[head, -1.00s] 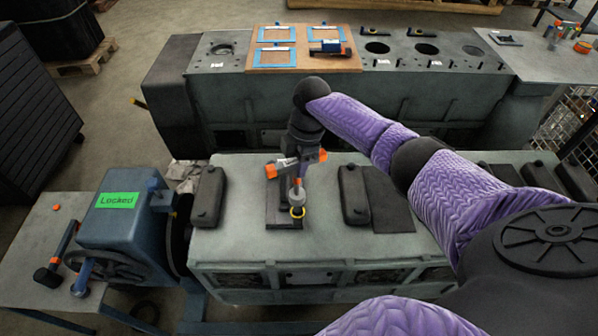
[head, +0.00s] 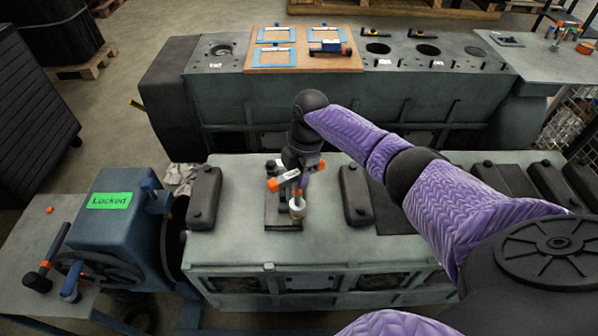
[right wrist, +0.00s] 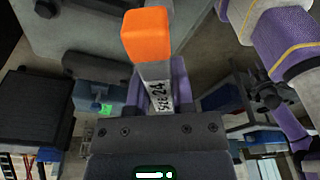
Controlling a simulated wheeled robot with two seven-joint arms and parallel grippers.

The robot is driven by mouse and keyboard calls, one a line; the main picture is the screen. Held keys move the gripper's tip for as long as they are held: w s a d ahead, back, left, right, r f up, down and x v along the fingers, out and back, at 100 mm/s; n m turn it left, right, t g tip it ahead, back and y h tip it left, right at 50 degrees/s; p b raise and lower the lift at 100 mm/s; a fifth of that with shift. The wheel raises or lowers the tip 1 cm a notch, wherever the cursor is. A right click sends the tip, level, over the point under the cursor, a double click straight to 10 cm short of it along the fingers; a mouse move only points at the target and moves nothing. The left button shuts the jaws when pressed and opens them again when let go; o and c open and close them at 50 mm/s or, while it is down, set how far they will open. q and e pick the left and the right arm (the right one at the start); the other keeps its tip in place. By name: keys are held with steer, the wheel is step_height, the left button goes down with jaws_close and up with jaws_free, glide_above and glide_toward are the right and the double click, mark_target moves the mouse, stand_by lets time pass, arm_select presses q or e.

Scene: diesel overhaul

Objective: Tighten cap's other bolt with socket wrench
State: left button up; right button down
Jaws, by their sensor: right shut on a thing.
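My right gripper (head: 300,180) is shut on the socket wrench (head: 288,176), which has orange ends and a light shaft. In the right wrist view the wrench (right wrist: 157,88) shows an orange end and the marking "SIZE 24". Its metal socket (head: 297,203) points down over the near end of the dark cap (head: 271,212) on the grey engine block (head: 245,240). A yellowish ring shows at the socket's foot; the bolt under it is hidden, and I cannot tell whether the socket is fully seated. My left gripper is not in view.
Black covers (head: 205,197) and (head: 355,195) stand on the block on either side of the cap. A blue unit (head: 115,225) labelled "Locked" stands at the left. A second engine block with a wooden board (head: 305,62) stands behind.

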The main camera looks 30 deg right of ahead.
steer(key=shift+f, duration=0.3)
steer(key=m+p, duration=0.4)
steer(key=r+m+p, duration=0.1)
steer(key=m+p, duration=0.1)
steer(key=shift+s+a+m+t, duration=0.1)
steer(key=shift+a+m+t, duration=0.1)
steer(key=shift+m+t, duration=0.2)
steer(key=m+p, duration=0.2)
steer(key=m, duration=0.2)
steer(key=m+h+p, duration=0.1)
steer(key=m+p, duration=0.1)
steer(key=m, duration=0.3)
steer(key=shift+a+f+t, duration=0.1)
steer(key=shift+a+t, duration=0.05)
steer(key=shift+t, duration=0.25)
steer(key=m+p, duration=0.1)
steer(key=m, duration=0.2)
steer(key=shift+a+f+h, duration=0.1)
steer(key=shift+h, duration=0.3)
steer(key=m, duration=0.5)
steer(key=shift+f+m+h, duration=0.25)
steer(key=shift+m+h, duration=0.05)
steer(key=shift+m, duration=0.1)
steer(key=m, duration=0.5)
steer(key=shift+a+f+m+g+h+b, duration=0.1)
steer(key=shift+f+m+g+h+b, duration=0.1)
steer(key=shift+m+g+h+b, duration=0.15)
steer(key=m, duration=0.3)
steer(key=shift+g, duration=0.25)
steer(key=shift+r, duration=0.1)
